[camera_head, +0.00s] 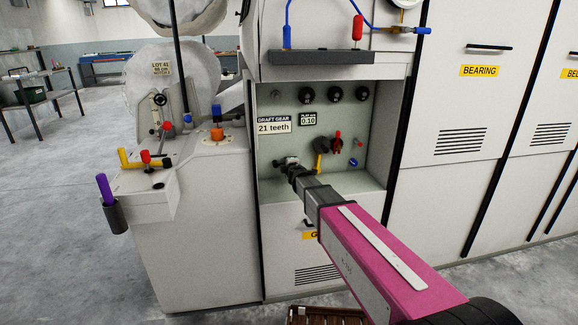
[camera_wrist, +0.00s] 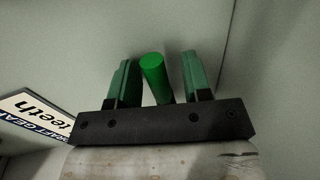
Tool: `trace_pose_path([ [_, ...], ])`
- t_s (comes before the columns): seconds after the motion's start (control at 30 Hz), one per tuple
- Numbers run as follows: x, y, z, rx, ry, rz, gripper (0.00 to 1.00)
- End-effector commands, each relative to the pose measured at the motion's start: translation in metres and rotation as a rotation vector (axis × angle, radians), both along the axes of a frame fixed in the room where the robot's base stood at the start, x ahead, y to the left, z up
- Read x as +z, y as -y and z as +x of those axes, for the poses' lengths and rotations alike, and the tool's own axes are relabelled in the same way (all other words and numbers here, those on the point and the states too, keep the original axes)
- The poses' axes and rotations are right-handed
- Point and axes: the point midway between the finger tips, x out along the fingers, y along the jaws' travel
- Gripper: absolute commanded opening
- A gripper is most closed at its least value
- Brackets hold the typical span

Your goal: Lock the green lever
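The green lever (camera_wrist: 155,74) shows in the wrist view as a bright green, round-ended rod. It stands between the two fingers of my gripper (camera_wrist: 157,66), nearer the left finger, with a gap on each side. The fingers are apart and not closed on it. In the head view my gripper (camera_head: 286,162) reaches into the recessed cabinet panel (camera_head: 350,118), at its lower left. The green lever cannot be made out there, and its base is hidden in both views.
A yellow handle (camera_head: 318,160) and a red lever (camera_head: 338,141) sit right of my gripper. A "DRAFT GEAR 21 teeth" label (camera_head: 273,124) is above it and also shows in the wrist view (camera_wrist: 40,118). Side walls and a sill enclose the recess. A side console (camera_head: 205,200) stands left.

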Motion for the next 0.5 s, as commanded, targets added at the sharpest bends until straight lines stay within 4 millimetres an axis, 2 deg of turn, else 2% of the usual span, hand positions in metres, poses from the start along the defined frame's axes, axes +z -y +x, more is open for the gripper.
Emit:
trace_pose_path([
  [0.3,0.001,0.001,-0.002,0.000,0.002,-0.004,0.44],
  [0.5,0.005,0.006,-0.020,0.000,0.002,-0.004,0.44],
])
